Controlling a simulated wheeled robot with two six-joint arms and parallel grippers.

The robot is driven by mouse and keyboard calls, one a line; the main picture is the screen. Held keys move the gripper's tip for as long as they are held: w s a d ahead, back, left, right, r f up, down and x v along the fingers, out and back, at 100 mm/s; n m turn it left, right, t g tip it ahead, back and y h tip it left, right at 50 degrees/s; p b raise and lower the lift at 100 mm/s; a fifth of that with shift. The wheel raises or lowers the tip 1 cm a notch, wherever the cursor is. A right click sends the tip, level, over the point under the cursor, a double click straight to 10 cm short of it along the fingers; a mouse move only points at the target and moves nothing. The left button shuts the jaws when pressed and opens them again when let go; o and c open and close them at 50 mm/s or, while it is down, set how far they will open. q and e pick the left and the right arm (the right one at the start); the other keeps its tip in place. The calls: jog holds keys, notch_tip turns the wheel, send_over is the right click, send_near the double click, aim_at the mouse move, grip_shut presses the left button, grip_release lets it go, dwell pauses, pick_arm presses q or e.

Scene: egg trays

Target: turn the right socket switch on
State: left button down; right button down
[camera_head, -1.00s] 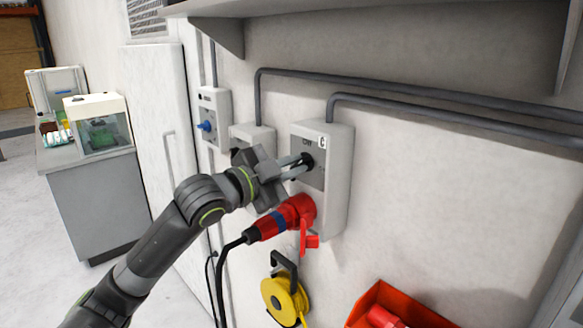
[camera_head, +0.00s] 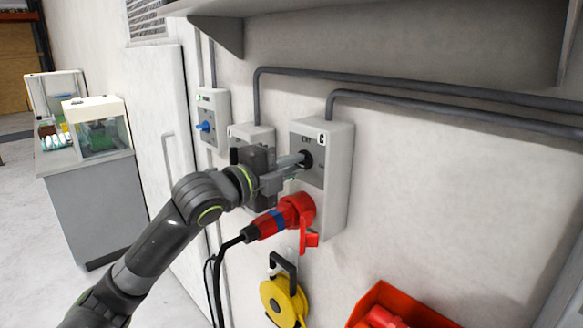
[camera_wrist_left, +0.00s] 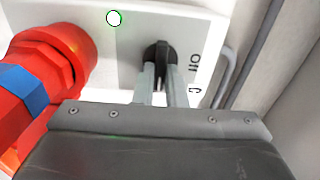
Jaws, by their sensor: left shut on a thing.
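The right socket switch is a grey box (camera_head: 338,180) on the wall, marked "G", with a black rotary knob (camera_head: 307,157) on its dark face plate. My left gripper (camera_head: 302,161) is shut on this knob, which also shows between the fingertips in the left wrist view (camera_wrist_left: 158,50). A small round lamp (camera_wrist_left: 114,18) on the box looks white with a green rim. A red plug (camera_head: 292,214) with a blue band sits in the socket below the knob. My right gripper is not in view.
A second grey box (camera_head: 251,135) stands left, partly hidden by my gripper. A further box with a blue knob (camera_head: 206,126) is beyond it. A yellow cable reel (camera_head: 283,300) hangs below, beside a red bin (camera_head: 410,305). A shelf (camera_head: 380,8) juts out above.

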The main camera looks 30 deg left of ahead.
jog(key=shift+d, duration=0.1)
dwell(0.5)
pick_arm(q)
jog(key=c, duration=1.5)
grip_release()
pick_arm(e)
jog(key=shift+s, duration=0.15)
